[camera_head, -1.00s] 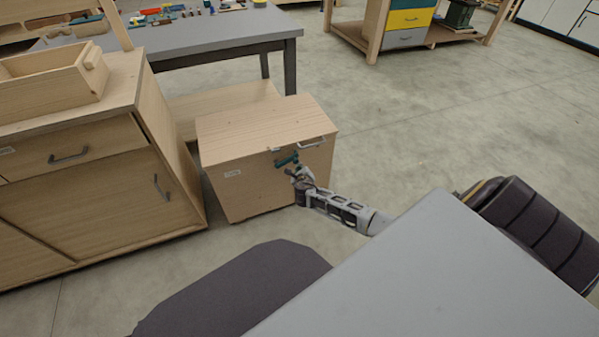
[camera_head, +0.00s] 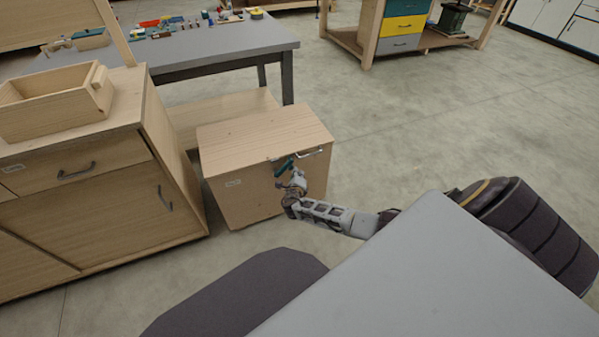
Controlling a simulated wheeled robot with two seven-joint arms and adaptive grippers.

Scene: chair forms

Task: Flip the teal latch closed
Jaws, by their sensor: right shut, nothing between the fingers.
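The teal latch (camera_head: 284,167) is on the front face of a light wooden chest (camera_head: 235,195), just below the lid's front edge. It looks tilted, and I cannot tell whether it is fastened. My right gripper (camera_head: 284,181) is shut and empty, right below the latch in the picture. The fingertips are small and dark here, and I cannot tell whether they touch the latch. The chest's lid (camera_head: 262,135) lies down on the box. My left gripper is not in view.
A grey metal handle (camera_head: 310,154) sits on the chest beside the latch. A wooden cabinet (camera_head: 90,215) with an open wooden box (camera_head: 50,105) on top stands at left. A grey worktable (camera_head: 215,43) with small items is behind.

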